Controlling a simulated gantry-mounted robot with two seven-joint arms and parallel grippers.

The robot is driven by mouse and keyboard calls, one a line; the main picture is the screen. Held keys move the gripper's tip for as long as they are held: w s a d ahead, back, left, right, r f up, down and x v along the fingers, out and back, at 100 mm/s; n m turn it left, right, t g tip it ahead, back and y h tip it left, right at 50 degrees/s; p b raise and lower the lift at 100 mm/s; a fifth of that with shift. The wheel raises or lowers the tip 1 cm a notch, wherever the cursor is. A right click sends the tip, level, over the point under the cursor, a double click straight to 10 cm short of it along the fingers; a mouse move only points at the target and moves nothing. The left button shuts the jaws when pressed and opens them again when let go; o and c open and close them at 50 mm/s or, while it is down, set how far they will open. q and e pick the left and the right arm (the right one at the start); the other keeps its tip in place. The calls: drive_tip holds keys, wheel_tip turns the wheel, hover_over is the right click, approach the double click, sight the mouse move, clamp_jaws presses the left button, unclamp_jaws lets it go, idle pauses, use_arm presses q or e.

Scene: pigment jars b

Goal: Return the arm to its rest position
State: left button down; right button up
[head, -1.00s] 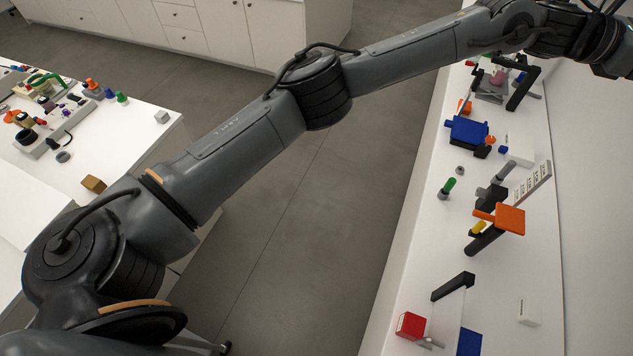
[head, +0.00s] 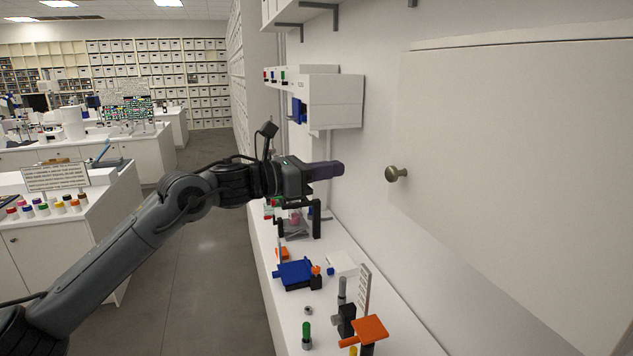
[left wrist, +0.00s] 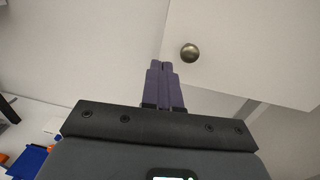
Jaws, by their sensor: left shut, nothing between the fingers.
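My left arm (head: 140,235) reaches in from the lower left in the head view. Its gripper (head: 340,169) points right, above the bench, with the fingertips a little short of the cabinet knob (head: 397,174). In the left wrist view the two purple fingers (left wrist: 165,80) lie together with nothing between them, so the gripper is shut and empty. The round brass knob also shows there (left wrist: 190,53), just beyond and to the right of the fingertips. A gap shows between fingers and knob. My right gripper is in neither view.
The white cabinet door (head: 520,150) fills the right side. Below, the bench (head: 400,325) holds a blue device (head: 296,273), an orange plate (head: 370,329) and a green-capped tube (head: 306,335). A wall unit (head: 335,100) hangs behind the gripper. The aisle floor (head: 200,270) is clear.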

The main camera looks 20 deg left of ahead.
use_arm(q)
drive_tip(key=s+d+f+n+g+p, duration=0.1)
drive_tip(key=s+d+f+g, duration=0.15)
drive_tip(key=f, duration=1.25)
drive_tip(key=s+d+f+n+g+p, duration=0.1)
drive_tip(key=d+f+n+p, duration=0.15)
drive_tip(key=f, duration=1.15)
drive_tip(key=s+d+f+n+p, duration=0.2)
drive_tip(key=s+d+f+n, duration=0.1)
drive_tip(key=s+d+f, duration=0.45)
drive_tip(key=s+d+f+n+p, duration=0.1)
drive_tip(key=s+d+f+n, duration=0.3)
drive_tip(key=s+f, duration=0.6)
drive_tip(key=s+a+f+n+t+y+p, duration=0.1)
drive_tip(key=s+a+n+t+y+p, duration=0.25)
drive_tip(key=s+n, duration=0.85)
drive_tip(key=s+a+r+n+g+y, duration=0.1)
drive_tip(key=s+a+n+g+y, duration=0.3)
drive_tip(key=s+a+n, duration=0.3)
drive_tip(key=s+a+r+n+g+y, duration=0.2)
drive_tip(key=s+a+n+g+y, duration=0.2)
drive_tip(key=a+n, duration=0.8)
drive_tip(key=s+n+y, duration=0.1)
drive_tip(key=s, duration=0.1)
drive_tip(key=shift+s+r+n+y+p, duration=0.2)
drive_tip(key=shift+s+n+y+p, duration=0.1)
drive_tip(key=shift+s+n+y, duration=0.05)
drive_tip(key=shift+a, duration=0.1)
